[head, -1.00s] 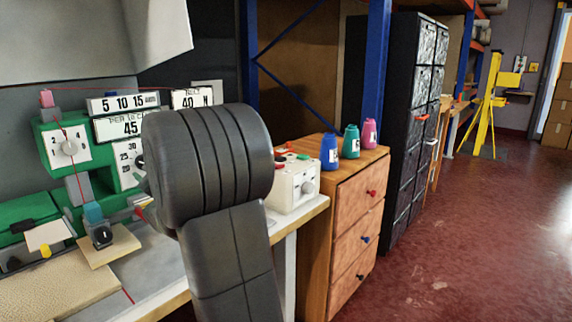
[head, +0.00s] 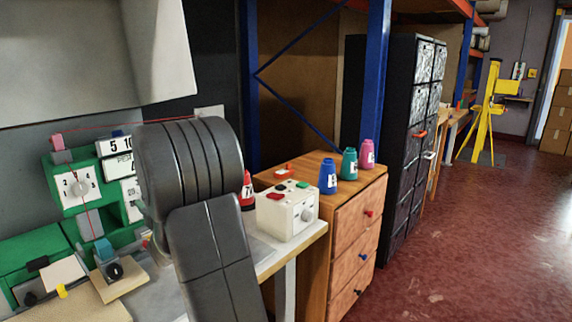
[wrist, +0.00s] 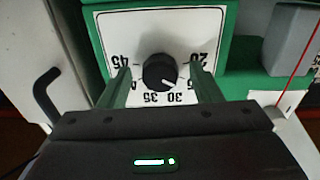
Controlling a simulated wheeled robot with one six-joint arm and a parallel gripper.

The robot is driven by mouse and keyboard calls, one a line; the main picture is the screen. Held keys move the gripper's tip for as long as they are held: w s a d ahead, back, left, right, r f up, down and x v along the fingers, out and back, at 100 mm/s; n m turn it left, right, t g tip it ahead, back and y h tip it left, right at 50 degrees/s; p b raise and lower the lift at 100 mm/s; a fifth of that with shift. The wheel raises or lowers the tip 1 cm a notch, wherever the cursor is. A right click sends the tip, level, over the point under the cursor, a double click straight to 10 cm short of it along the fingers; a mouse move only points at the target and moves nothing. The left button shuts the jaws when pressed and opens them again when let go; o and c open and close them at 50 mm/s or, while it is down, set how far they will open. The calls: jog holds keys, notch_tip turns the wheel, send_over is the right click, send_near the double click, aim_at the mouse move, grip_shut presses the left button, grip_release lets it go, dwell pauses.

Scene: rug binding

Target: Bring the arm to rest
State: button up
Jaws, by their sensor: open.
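My gripper (wrist: 163,82) is open in the wrist view. Its two fingers stand either side of a black dial knob (wrist: 159,70) on a white plate numbered 20 to 45. I cannot tell whether the fingers touch the knob; they show a gap on both sides. In the head view my dark arm hides the gripper and part of the green machine (head: 60,251). The machine's upper dial (head: 76,187), marked 2 and 4, shows to the left of my arm.
Red floor (head: 460,240) at right is clear.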

jog(key=shift+r+m+p, duration=0.1)
jog(key=shift+m+p, duration=0.7)
jog(key=shift+p, duration=0.15)
